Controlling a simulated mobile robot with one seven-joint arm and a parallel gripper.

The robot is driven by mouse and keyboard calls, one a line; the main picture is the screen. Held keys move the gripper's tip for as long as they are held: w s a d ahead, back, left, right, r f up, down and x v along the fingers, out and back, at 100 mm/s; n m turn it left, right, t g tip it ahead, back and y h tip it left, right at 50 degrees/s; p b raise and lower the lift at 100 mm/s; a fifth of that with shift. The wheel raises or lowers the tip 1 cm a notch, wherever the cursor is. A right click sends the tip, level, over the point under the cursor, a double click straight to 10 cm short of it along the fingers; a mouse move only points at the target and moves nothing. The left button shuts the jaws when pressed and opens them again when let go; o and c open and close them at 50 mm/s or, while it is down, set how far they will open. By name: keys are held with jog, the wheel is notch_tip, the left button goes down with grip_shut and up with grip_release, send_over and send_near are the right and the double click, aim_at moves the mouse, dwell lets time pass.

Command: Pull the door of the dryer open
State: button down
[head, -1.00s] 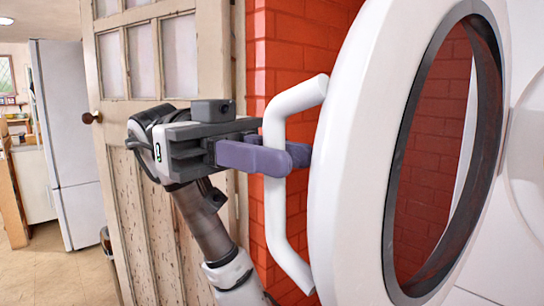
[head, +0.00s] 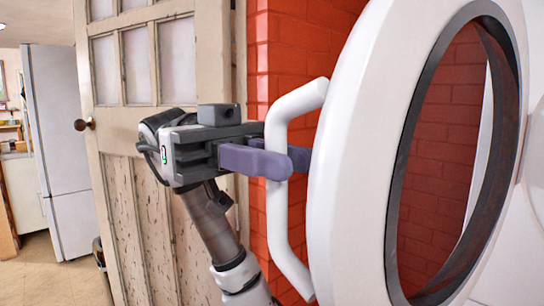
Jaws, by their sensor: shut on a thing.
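The dryer door (head: 350,170) is a thick white ring with a dark inner rim around a see-through round window. It stands swung out from the white dryer front (head: 505,235) at the right edge. A white bar handle (head: 275,215) sticks out from the door's left side. My gripper (head: 285,160) comes in from the left, and its purple fingers are shut on the handle's upright bar, above its middle. One finger passes in front of the bar and the other shows behind it. The drum opening is mostly out of view.
A red brick wall (head: 290,45) stands behind the handle and shows through the door window. A worn cream panelled door (head: 140,190) is behind my arm. A fridge (head: 65,140) stands at the far left, with open tiled floor (head: 50,285) in front.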

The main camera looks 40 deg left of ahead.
jog(key=c, duration=1.7)
grip_release()
jog(key=shift+w+d, duration=0.1)
jog(key=shift+w, duration=0.05)
jog(key=w+a, duration=0.1)
jog(key=a, duration=1.1)
jog(key=shift+w+b, duration=0.3)
jog(key=shift+b, duration=0.05)
